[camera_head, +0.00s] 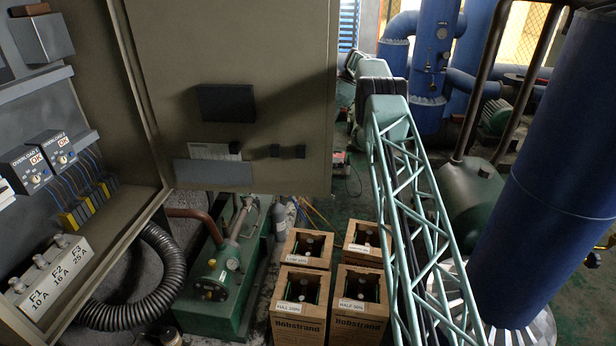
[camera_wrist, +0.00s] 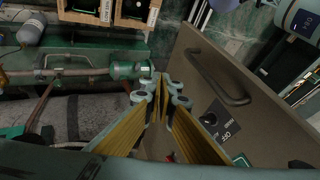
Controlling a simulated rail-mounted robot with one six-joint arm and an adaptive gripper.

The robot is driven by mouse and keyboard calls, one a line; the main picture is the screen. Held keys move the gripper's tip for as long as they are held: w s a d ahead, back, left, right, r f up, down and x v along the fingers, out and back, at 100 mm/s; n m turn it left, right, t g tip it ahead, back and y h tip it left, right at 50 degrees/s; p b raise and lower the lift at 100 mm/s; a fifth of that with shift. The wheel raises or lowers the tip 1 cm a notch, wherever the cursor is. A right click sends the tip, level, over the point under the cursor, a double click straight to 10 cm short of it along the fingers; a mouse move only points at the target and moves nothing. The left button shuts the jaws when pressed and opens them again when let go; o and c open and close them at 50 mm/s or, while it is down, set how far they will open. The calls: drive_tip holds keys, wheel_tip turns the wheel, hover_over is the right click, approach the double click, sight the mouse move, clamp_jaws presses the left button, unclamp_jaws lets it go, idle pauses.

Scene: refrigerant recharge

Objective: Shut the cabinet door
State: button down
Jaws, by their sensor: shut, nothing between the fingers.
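The grey-brown cabinet door (camera_head: 285,95) stands wide open in the head view, with its inner face showing. The open cabinet (camera_head: 135,205) is at the left. In the wrist view the door's outer face (camera_wrist: 265,138) fills the right side, with a dark bar handle (camera_wrist: 222,85) and a switch marked OFF. My gripper (camera_wrist: 162,90) is shut and empty beside the door, left of the handle in that view. I cannot tell whether it touches the door. The gripper does not show in the head view.
Several boxed cylinders (camera_head: 333,300) stand on the floor below the door. A green pump unit (camera_head: 222,275) and a black corrugated hose (camera_head: 140,295) are below the cabinet. A large blue pipe (camera_head: 550,170) stands at the right. Fuses and overload units sit inside the cabinet.

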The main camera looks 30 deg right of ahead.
sight(308, 176)
drive_tip(key=shift+a+f+n, duration=0.25)
drive_tip(key=shift+a+f, duration=0.05)
drive_tip(key=shift+f, duration=0.35)
drive_tip(key=shift+a+f+n, duration=0.25)
drive_tip(key=shift+f, duration=0.4)
drive_tip(key=shift+s+a+f, duration=0.1)
drive_tip(key=shift+f, duration=0.05)
drive_tip(key=shift+s+a+f+p, duration=0.25)
drive_tip(key=shift+s+a+f, duration=0.6)
drive_tip(key=shift+a+f, duration=0.45)
drive_tip(key=shift+s+a+f+p, duration=0.2)
drive_tip(key=shift+s+a+f, duration=0.6)
drive_tip(key=shift+a+f, duration=0.45)
drive_tip(key=shift+s+a+f+p, duration=0.25)
drive_tip(key=shift+s+a+f, duration=0.6)
drive_tip(key=shift+a+f, duration=0.45)
drive_tip(key=shift+s+a, duration=0.15)
drive_tip(key=shift+s, duration=0.1)
